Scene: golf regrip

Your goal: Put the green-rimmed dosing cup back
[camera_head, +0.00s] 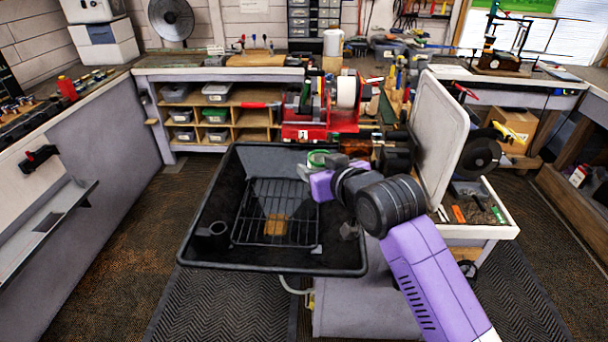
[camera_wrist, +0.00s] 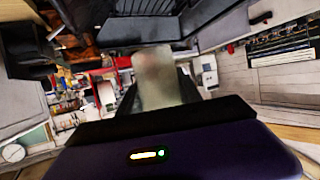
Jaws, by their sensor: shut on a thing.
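The green-rimmed dosing cup (camera_head: 318,158) shows in the head view as a green ring at the far right rim of the black tray (camera_head: 190,235), just beyond my gripper (camera_head: 338,163). In the wrist view a pale translucent cup body (camera_wrist: 154,76) stands out in front of the wrist, with dark finger parts beside and behind it. My gripper is shut on this cup. Its green rim does not show clearly in the wrist view, and my gripper hides part of the cup in the head view.
The tray holds a wire rack (camera_head: 262,225), a tan block (camera_head: 275,225) and a dark round holder (camera_head: 213,233). A red machine (camera_head: 318,130) stands behind the tray. A raised grey lid (camera_head: 440,120) and an open drawer (camera_head: 480,215) are at the right.

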